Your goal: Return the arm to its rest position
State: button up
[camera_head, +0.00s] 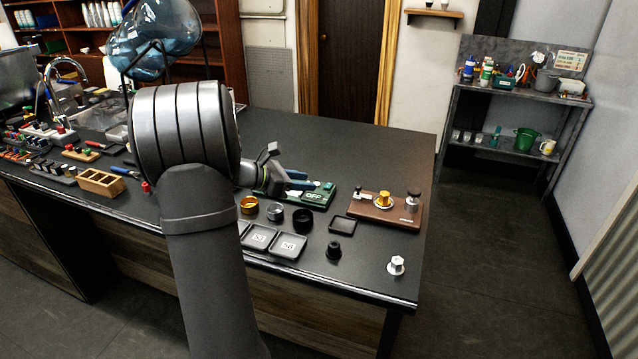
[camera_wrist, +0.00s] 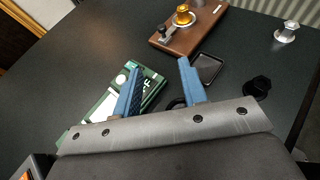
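My gripper (camera_wrist: 158,88) shows in the wrist view as two blue fingers standing well apart, with nothing between them. In the head view my gripper (camera_head: 290,180) is partly hidden behind my arm and hangs over the dark table near a green board (camera_head: 318,196) marked OFF. The green board (camera_wrist: 150,90) lies beneath and beside the left finger in the wrist view. The fingers appear to be above the table; whether they touch the board cannot be told.
A wooden board (camera_head: 370,211) with a gold part (camera_head: 384,199) lies to the right. Small cups, black trays (camera_head: 287,246), a black knob (camera_head: 333,250) and a silver hex part (camera_head: 396,265) sit near the front edge. The table's back right (camera_head: 390,150) is clear.

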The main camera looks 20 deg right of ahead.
aim_at(359, 187)
jog(key=shift+a+r, duration=0.3)
jog(key=shift+a, duration=0.35)
jog(key=x, duration=1.7)
jog(key=shift+d, duration=0.3)
jog(key=shift+s+d+f, duration=0.1)
jog(key=shift+s+d, duration=0.3)
jog(key=shift+d, duration=0.05)
